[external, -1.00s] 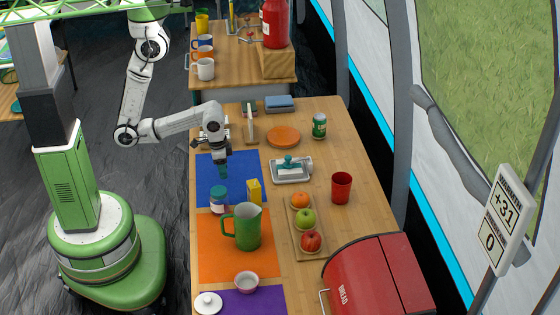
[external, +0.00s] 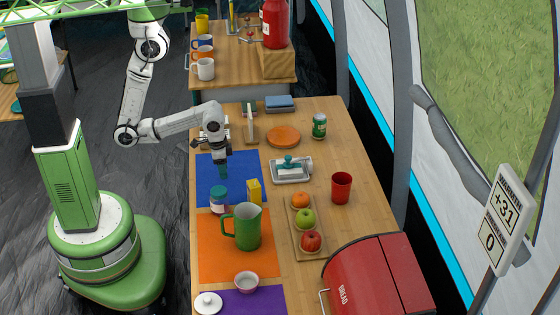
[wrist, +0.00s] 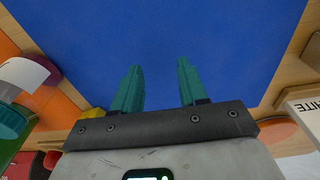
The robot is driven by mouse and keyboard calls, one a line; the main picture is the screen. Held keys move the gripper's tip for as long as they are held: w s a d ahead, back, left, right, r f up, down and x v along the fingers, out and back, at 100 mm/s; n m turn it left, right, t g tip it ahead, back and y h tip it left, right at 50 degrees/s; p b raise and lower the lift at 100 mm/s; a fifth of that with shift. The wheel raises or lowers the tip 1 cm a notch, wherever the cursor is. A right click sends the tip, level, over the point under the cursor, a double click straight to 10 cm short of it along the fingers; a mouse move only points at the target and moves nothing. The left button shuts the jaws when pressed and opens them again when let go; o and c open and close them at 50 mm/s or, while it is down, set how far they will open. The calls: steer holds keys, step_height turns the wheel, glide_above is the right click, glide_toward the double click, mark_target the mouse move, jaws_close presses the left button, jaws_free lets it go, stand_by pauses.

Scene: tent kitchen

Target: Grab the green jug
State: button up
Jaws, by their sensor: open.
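The green jug (external: 247,226) stands upright on the orange mat (external: 208,258) in the external view, its handle toward the left. My gripper (external: 223,170) points down above the blue mat (external: 246,165), farther back on the table than the jug and apart from it. In the wrist view my gripper (wrist: 158,80) shows two teal fingers spread apart with only the blue mat (wrist: 190,35) between and beyond them. The gripper is open and empty. I cannot make out the jug for certain in the wrist view.
A teal-lidded jar (external: 219,200) and a yellow box (external: 254,190) stand between my gripper and the jug. A fruit tray (external: 293,229) lies right of the jug. A small bowl (external: 246,282) is in front of it. A butter dish (external: 291,171) sits right of the blue mat.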

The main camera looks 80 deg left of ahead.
steer(key=shift+c, duration=0.4)
steer(key=shift+c, duration=1.2)
